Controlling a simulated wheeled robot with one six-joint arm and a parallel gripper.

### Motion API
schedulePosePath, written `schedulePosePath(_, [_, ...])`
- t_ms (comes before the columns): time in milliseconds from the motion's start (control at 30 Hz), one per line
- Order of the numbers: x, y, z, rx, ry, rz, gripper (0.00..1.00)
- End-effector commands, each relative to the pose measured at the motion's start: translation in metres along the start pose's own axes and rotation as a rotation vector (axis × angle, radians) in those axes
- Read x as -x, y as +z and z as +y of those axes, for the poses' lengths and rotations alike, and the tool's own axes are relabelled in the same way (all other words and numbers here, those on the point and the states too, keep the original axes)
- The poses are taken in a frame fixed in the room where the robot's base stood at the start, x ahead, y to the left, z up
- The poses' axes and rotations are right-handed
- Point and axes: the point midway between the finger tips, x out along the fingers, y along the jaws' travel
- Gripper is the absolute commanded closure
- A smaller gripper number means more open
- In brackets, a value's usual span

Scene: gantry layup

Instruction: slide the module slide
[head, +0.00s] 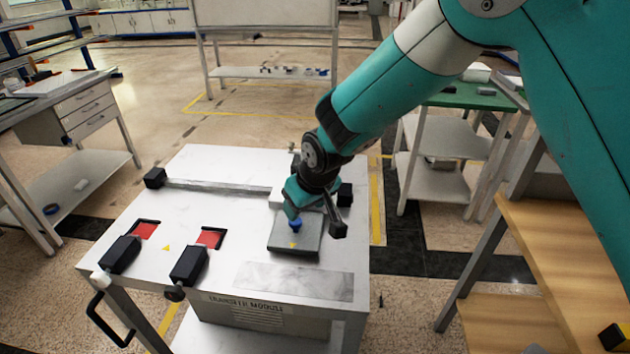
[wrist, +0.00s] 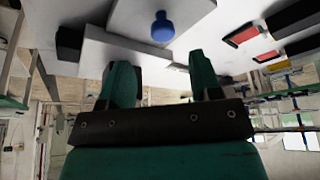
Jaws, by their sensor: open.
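The module slide is a grey plate (head: 283,246) with a blue knob (head: 295,224) on it, at the right end of a metal rail (head: 220,186) on the white table. In the wrist view the plate (wrist: 195,17) and the blue knob (wrist: 162,27) show beyond the fingertips. My gripper (wrist: 163,72) is open and empty; the knob lies in line with the gap between its fingers, apart from them. In the head view my gripper (head: 300,206) is just above and behind the knob, and the wrist hides part of the rail's right end.
Black end blocks (head: 155,178) bound the rail. Two red pads (head: 145,230) (head: 209,237) with black blocks (head: 189,265) sit at the table's front left. A pale plate (head: 295,281) lies at the front. The table's middle between pads and rail is clear.

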Motion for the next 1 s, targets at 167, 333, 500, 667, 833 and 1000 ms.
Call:
schedulePosePath(167, [0.047,-0.001,0.000,0.000,0.001,0.006,0.42])
schedulePosePath(333, [0.081,0.000,0.001,-0.001,0.001,0.004,0.42])
schedulePosePath(500, [0.101,0.000,0.001,-0.001,0.001,0.000,0.42])
schedulePosePath(667, [0.106,0.001,0.001,-0.001,0.001,-0.001,0.42])
schedulePosePath(833, [0.106,0.001,0.001,-0.001,0.001,-0.001,0.42])
schedulePosePath(1000, [0.116,0.007,0.002,-0.006,-0.012,-0.007,0.42])
